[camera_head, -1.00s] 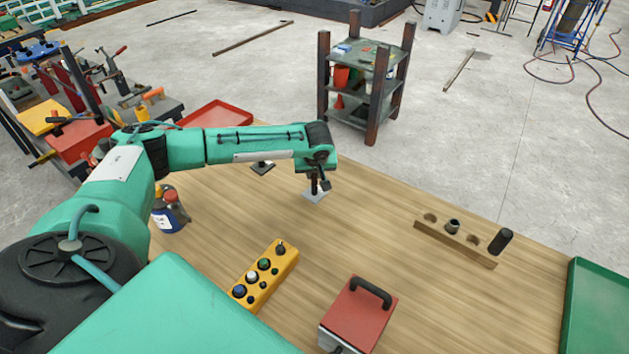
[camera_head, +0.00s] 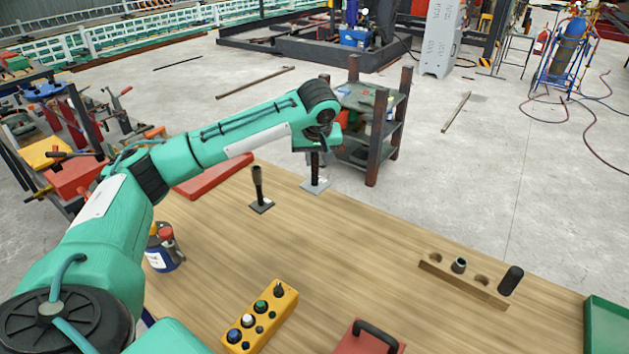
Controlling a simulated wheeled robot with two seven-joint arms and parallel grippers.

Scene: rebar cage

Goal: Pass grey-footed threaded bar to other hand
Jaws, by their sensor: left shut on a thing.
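My left gripper (camera_head: 317,149) is shut on the grey-footed threaded bar (camera_head: 315,167). The bar is dark and roughly upright, with a flat light grey square foot (camera_head: 315,186) at its lower end. The gripper hides its upper part. The foot appears to be in the air above the far part of the table. A second dark bar (camera_head: 258,184) with a dark square foot stands on the table to the left of it. My right gripper is not in view.
The wooden table (camera_head: 350,260) has free room in its middle. On it are a yellow button box (camera_head: 261,318), a red block with a black handle (camera_head: 362,343), a blue bottle (camera_head: 163,250) and a wooden holder (camera_head: 462,283). A shelf rack (camera_head: 372,140) stands behind.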

